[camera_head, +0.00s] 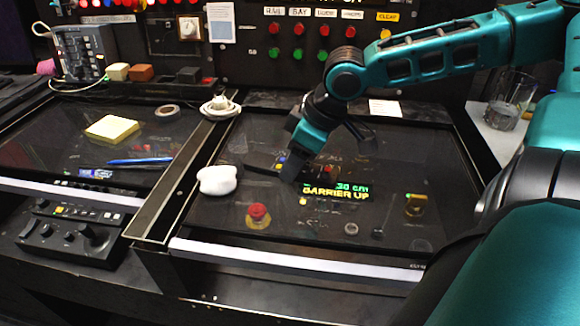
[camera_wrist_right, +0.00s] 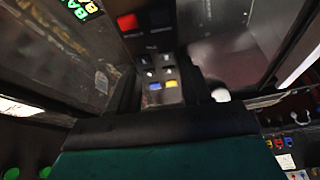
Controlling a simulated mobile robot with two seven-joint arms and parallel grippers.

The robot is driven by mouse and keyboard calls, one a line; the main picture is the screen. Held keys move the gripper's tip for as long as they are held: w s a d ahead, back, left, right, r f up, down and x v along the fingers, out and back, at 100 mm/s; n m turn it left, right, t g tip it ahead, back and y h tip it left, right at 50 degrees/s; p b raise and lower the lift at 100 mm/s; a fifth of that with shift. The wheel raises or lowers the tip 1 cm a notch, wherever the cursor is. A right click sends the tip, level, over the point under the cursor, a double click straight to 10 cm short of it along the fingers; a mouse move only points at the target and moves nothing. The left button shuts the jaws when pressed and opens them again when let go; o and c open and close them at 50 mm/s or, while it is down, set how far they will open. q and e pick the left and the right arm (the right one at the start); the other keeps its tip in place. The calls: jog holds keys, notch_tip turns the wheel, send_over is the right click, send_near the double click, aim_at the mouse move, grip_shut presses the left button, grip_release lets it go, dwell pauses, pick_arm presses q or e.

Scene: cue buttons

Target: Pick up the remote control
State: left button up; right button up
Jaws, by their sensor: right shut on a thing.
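The remote control (camera_head: 264,162) is a dark slab with small blue and yellow buttons, low over the dark glass console top in the head view. In the right wrist view the remote control (camera_wrist_right: 158,72) lies between the two dark fingers, with grey, blue and yellow buttons showing. My right gripper (camera_head: 291,165) reaches down from the upper right and is shut on it. The fingers and wrist hide part of it. I cannot tell whether it touches the glass or is just above it. My left gripper is not in view.
A white rounded object (camera_head: 216,180) and a red mushroom button (camera_head: 258,214) are near on the console. A lit "BARRIER UP" display (camera_head: 336,192) lies to the right. A glass (camera_head: 509,100) stands far right. A yellow note pad (camera_head: 111,128) lies on the left panel.

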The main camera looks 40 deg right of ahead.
jog(key=shift+c, duration=0.9)
jog(key=shift+r, duration=0.1)
